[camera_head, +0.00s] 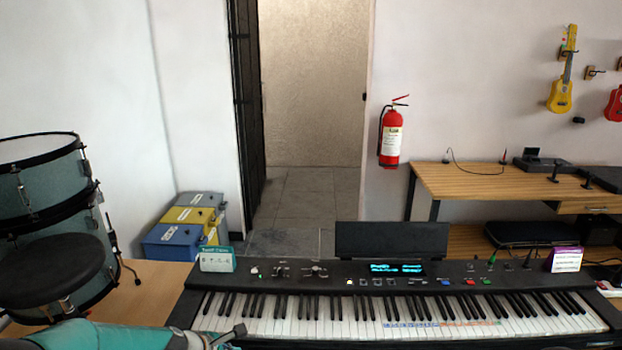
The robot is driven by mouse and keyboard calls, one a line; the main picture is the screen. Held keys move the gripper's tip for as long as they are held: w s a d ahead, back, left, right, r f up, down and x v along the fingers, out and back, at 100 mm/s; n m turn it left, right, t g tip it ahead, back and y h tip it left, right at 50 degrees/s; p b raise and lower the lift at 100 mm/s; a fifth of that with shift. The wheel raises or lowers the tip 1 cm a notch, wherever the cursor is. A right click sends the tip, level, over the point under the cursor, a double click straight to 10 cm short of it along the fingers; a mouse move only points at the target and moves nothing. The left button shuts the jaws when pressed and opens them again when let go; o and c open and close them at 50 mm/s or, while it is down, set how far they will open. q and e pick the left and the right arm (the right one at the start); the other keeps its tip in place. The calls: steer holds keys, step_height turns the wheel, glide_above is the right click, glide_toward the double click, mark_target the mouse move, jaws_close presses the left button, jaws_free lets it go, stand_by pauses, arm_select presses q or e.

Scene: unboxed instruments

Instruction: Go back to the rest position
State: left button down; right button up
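A teal, rounded shape with a dark end comes in at the lower left, in front of the keyboard's left end; it looks like part of my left arm. A small dark tip, probably my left gripper (222,337), shows at its right end over the lowest white keys. It is cut by the frame's bottom edge, so I cannot tell its opening, or whether it touches the keys. My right gripper is not in view. The black keyboard (455,286) lies across the front with its display lit.
A teal drum (42,188) and black round stool (52,270) stand at the left. Blue, yellow and grey boxes (186,218) stand by the doorway. A wooden desk (470,186) is at the right. A red extinguisher (391,138) and small guitars (561,95) hang on the wall.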

arm_select(q)
steer(key=s+d+f+m+g, duration=0.3)
steer(key=s+f+m+g, duration=0.1)
steer(key=s+f, duration=1)
steer(key=s+d+f+m+g, duration=0.1)
steer(key=s+m, duration=0.6)
steer(key=s, duration=0.2)
steer(key=s+d+f+m+g, duration=0.1)
steer(key=s+d+f+m, duration=0.1)
steer(key=s+m, duration=0.6)
steer(key=shift+s+m, duration=0.3)
steer(key=shift+s, duration=0.3)
